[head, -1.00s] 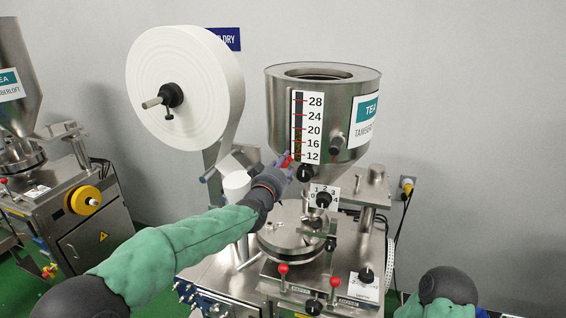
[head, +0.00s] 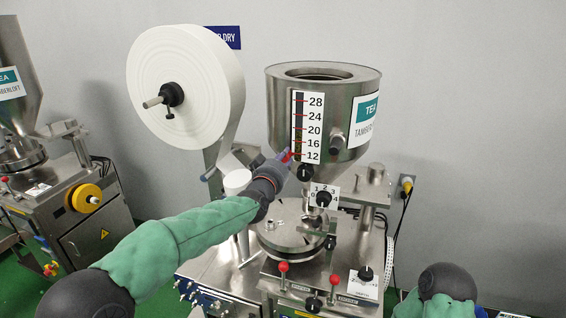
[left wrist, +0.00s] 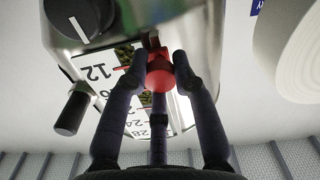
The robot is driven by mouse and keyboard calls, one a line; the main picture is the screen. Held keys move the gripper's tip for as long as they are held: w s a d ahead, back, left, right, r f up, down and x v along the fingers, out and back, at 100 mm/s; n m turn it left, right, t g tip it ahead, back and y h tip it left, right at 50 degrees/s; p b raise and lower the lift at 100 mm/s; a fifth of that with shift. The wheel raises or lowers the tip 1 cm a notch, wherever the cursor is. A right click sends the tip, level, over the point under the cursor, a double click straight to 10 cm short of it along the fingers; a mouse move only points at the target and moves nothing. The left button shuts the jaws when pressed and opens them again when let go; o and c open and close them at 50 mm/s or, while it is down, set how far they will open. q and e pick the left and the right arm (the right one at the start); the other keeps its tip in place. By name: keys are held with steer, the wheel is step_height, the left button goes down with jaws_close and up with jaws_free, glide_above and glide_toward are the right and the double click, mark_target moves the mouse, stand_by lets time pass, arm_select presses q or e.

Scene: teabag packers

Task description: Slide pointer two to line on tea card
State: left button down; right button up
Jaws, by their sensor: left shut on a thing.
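The steel hopper (head: 338,88) carries a white scale card (head: 313,128) with red lines marked 12, 16, 20, 24 and 28, rising in that order. The card shows upside down in the left wrist view (left wrist: 120,95). My left gripper (head: 286,158) is at the card's lower left edge, near the 12 mark. In the left wrist view its fingers (left wrist: 160,72) are shut on a red pointer knob (left wrist: 160,74), beside the 12. The pointer's exact tip is partly hidden. My right gripper is out of view; only part of that arm shows at the bottom right.
A black knob (head: 305,173) sits just below the card, close to my left gripper. A dial (head: 324,199) numbered around its knob is lower right. A large white paper roll (head: 185,85) stands left of the hopper. Red-topped levers (head: 282,267) stand at the front.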

arm_select(q)
step_height(320, 180, up, 8)
steer(key=p, duration=0.4)
steer(key=shift+r, duration=0.25)
steer(key=shift+f, duration=0.1)
steer(key=c, duration=1)
jaws_free()
steer(key=shift+s, duration=0.1)
steer(key=v, duration=1.1)
steer(key=shift+s+a, duration=0.15)
steer(key=shift+s, duration=0.2)
